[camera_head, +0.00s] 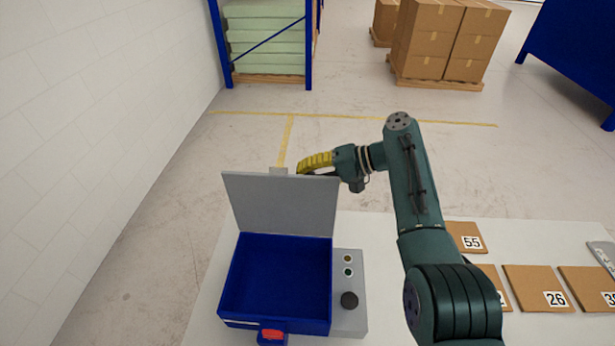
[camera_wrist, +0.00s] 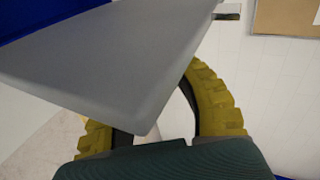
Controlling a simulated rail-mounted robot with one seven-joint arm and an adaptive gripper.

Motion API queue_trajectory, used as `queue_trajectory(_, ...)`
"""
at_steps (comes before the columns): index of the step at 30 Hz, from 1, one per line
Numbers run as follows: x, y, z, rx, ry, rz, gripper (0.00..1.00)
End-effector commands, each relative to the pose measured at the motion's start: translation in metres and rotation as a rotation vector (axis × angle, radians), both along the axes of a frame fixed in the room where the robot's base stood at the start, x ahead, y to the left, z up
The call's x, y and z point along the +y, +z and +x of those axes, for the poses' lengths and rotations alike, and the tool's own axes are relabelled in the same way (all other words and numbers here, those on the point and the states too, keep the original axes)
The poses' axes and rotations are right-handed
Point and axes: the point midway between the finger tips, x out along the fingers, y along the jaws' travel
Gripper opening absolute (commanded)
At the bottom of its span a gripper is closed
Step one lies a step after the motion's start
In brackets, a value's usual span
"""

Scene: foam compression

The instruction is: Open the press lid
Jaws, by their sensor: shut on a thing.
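The press (camera_head: 275,285) is a blue open box on the white table, with a red latch (camera_head: 272,335) at its front. Its grey lid (camera_head: 283,205) stands raised, roughly upright and leaning back, with the box interior showing empty. My gripper (camera_head: 300,172), with yellow fingers, is at the lid's upper right edge. In the wrist view the grey lid (camera_wrist: 130,70) passes between the yellow fingers, and the gripper is shut on it. The exact contact at the fingertips is hidden behind the lid.
A grey control panel (camera_head: 349,290) with buttons and a black knob is right of the box. Numbered brown foam pieces (camera_head: 540,288) lie on the table (camera_head: 375,240) at right. A white wall (camera_head: 90,120) stands at left. Stacked cartons (camera_head: 445,40) and a blue rack are far behind.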

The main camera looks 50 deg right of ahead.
Motion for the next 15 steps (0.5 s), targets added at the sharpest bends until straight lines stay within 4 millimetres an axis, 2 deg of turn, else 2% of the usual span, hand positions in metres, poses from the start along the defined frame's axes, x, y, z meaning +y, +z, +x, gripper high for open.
queue_trajectory(13, -0.0016, 0.0012, -0.0012, 0.005, -0.003, 0.006, 0.0)
queue_trajectory(14, -0.0017, 0.0011, -0.0012, 0.005, -0.003, 0.006, 0.35)
queue_trajectory(15, -0.0016, 0.0011, -0.0012, 0.005, -0.003, 0.006, 0.43)
